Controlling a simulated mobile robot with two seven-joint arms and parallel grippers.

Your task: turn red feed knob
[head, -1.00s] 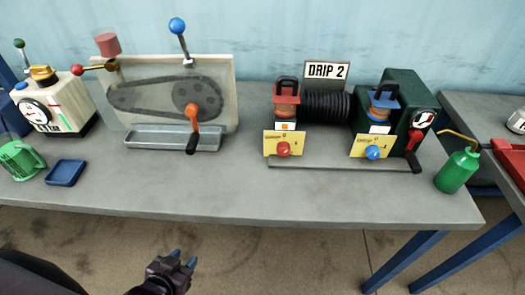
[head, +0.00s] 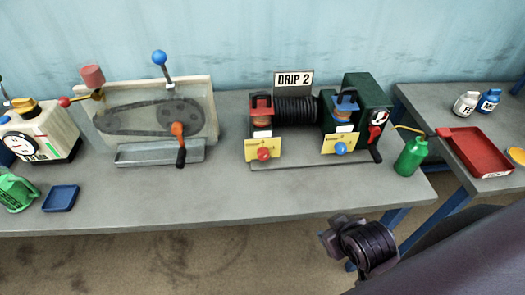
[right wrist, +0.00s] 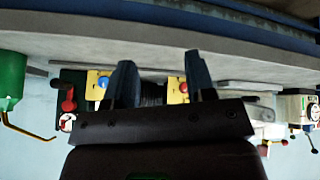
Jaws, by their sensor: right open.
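The red feed knob (head: 264,154) sits on the yellow plate of the left oiler, below its red top (head: 261,105). It also shows in the right wrist view (right wrist: 183,87), upside down, beside one fingertip. The blue knob (head: 341,148) is on the right oiler's yellow plate; it shows in the right wrist view (right wrist: 102,84) too. My right gripper (head: 330,236) is in front of the table's front edge, well short of the knob. In the right wrist view its two fingers (right wrist: 159,72) are apart with nothing held between them. My left gripper is out of view.
A "DRIP 2" sign (head: 293,79) stands behind the black coil. A green oil can (head: 411,157) is right of the oilers. A chain panel with an orange crank (head: 179,143) stands left. The grey table (head: 215,200) is clear in front of the oilers.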

